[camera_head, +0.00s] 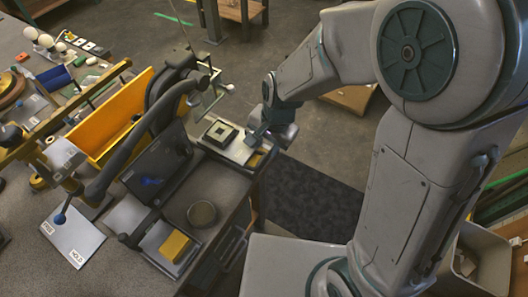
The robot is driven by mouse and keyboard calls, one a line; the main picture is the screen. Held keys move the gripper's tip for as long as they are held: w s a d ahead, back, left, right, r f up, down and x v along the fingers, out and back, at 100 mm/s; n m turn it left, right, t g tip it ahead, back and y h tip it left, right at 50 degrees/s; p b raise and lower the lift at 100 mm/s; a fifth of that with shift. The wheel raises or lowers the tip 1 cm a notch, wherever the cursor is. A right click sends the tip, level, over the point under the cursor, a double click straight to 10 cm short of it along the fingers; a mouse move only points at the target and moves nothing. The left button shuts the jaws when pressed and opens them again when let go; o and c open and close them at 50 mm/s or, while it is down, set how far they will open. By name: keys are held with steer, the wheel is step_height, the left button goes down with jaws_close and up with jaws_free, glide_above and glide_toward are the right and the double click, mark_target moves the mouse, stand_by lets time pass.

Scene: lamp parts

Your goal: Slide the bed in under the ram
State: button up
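The bed looks to be the pale metal plate (239,152) at the table's right edge, with a square, light-rimmed block (220,133) on it. A dark press-like frame (182,62) stands just left of and behind it; the ram seems to be part of this, but I cannot make out its lower end. My gripper (256,142) is at the plate's right end, beside the block. The fingers are small and partly hidden by the wrist, so their opening and any contact with the plate are unclear. A small yellow piece (256,160) shows just below the gripper.
A dark curved lever arm and black panel (157,168) stand left of the bed. An orange bin (112,128), a round dark dish (202,214) and a yellow block (175,245) are on the table. A blue-knobbed lever (60,217) is at left.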

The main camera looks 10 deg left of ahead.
mark_target(263, 158)
steer(key=shift+w+a+f, duration=0.1)
steer(key=shift+a+f, duration=0.05)
steer(key=shift+f, duration=0.8)
steer(key=shift+w+a+f, duration=0.1)
steer(key=shift+a+f, duration=0.05)
steer(key=shift+f, duration=0.75)
steer(key=shift+a+f, duration=0.15)
steer(key=shift+f, duration=0.8)
jaws_close()
